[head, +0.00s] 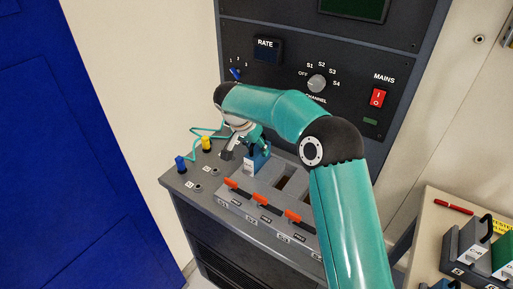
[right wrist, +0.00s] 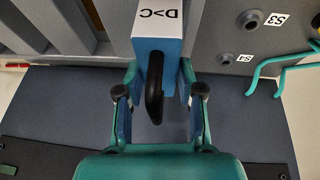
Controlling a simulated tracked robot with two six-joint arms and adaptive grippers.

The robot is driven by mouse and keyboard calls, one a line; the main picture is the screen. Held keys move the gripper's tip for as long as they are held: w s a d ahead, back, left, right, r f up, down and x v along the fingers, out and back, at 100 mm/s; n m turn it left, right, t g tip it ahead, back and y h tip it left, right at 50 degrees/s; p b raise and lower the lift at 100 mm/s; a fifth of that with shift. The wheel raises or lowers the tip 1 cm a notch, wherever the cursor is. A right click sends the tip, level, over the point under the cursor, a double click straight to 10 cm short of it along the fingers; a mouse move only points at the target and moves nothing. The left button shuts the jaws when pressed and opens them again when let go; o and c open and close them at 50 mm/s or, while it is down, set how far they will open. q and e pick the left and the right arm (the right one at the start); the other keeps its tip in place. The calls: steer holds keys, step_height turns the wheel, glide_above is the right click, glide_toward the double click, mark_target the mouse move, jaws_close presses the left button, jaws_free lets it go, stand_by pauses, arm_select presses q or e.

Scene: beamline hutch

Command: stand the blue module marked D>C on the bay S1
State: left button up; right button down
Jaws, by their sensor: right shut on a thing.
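The blue module marked D>C (right wrist: 173,50) fills the top middle of the right wrist view, its white labelled face and black handle (right wrist: 155,90) showing. My right gripper (right wrist: 161,92) has a finger on each side of it and is shut on it. In the head view the module (head: 259,158) shows as a small blue patch under my right gripper (head: 246,150), at the left end of the bay block (head: 262,204). The gripper and forearm partly hide it. I cannot tell whether its base is seated or just above the block. My left gripper is not in view.
Several orange levers (head: 265,208) line the block's front; dark open slots (head: 283,183) lie right of the module. A blue plug (head: 181,163), a yellow plug (head: 207,143) and a teal cable stand left. The control panel (head: 290,60) rises behind. A side table (head: 432,215) holds other modules.

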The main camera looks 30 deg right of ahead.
steer(key=shift+s+d, duration=0.1)
steer(key=c, duration=0.7)
jaws_free()
steer(key=shift+o, duration=0.2)
steer(key=shift+a+r, duration=0.25)
steer(key=shift+r, duration=0.2)
steer(key=v, duration=1.1)
